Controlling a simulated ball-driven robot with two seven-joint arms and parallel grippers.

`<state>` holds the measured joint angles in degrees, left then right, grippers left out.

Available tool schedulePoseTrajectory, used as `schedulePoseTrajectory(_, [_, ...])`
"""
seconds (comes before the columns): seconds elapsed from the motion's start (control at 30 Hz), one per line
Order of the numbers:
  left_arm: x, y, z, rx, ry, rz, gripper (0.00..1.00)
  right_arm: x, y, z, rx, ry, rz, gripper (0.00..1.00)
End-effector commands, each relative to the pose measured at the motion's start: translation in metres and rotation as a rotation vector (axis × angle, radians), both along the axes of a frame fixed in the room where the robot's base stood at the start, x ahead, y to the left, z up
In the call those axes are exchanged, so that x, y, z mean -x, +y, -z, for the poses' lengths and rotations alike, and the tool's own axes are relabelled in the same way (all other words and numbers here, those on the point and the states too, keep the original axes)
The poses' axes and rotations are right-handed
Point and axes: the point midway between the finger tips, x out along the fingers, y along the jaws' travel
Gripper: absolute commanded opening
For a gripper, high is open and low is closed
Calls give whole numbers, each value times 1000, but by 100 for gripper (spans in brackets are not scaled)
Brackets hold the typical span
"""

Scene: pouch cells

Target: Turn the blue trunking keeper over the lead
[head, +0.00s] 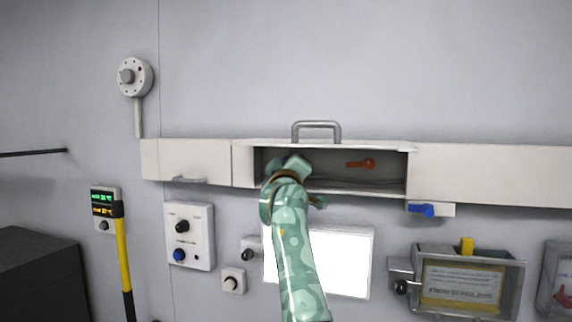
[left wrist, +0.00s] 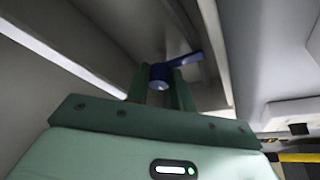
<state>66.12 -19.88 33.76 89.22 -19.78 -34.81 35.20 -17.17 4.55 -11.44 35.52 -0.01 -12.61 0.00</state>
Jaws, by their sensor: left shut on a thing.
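The open white trunking (head: 330,143) runs along the wall. My left gripper (head: 290,163) reaches into the left end of its opening, and my own arm hides much of that end. In the left wrist view the two fingers (left wrist: 160,90) are shut on a blue keeper (left wrist: 185,61). Its round hub is between the fingers and its lever points right and slightly up. A thin line, perhaps the lead (head: 365,184), runs low along the trunking; I cannot tell whether the blue keeper lies over it. My right gripper is not in view.
A red keeper (head: 361,163) is farther right inside the trunking. Another blue lever (head: 421,210) hangs below its right end. A grey handle (head: 316,131) stands on top. A white panel (head: 345,262) and a display case (head: 462,280) are below.

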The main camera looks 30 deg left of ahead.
Motion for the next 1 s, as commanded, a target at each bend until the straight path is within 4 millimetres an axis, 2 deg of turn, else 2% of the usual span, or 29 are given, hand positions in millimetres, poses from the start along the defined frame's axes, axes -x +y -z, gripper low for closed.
schedulePoseTrajectory(0.1, [-2, -2, 5, 4, 10, 6, 1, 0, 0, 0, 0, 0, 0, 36])
schedulePoseTrajectory(0.13, [-2, -2, 5, 4, 10, 6, 26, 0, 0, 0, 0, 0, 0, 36])
schedulePoseTrajectory(0.2, [-2, -2, 5, 4, 10, 5, 43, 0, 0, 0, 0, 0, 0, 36])
schedulePoseTrajectory(0.5, [0, -2, 3, 1, 3, 2, 43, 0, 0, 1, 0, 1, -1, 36])
schedulePoseTrajectory(0.63, [11, -9, 8, 1, 1, 3, 43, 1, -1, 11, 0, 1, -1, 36])
schedulePoseTrajectory(0.77, [35, -22, 20, -4, 4, 1, 43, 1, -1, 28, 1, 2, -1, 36])
schedulePoseTrajectory(1.0, [90, -55, 38, -2, 4, 2, 43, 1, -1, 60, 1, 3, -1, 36])
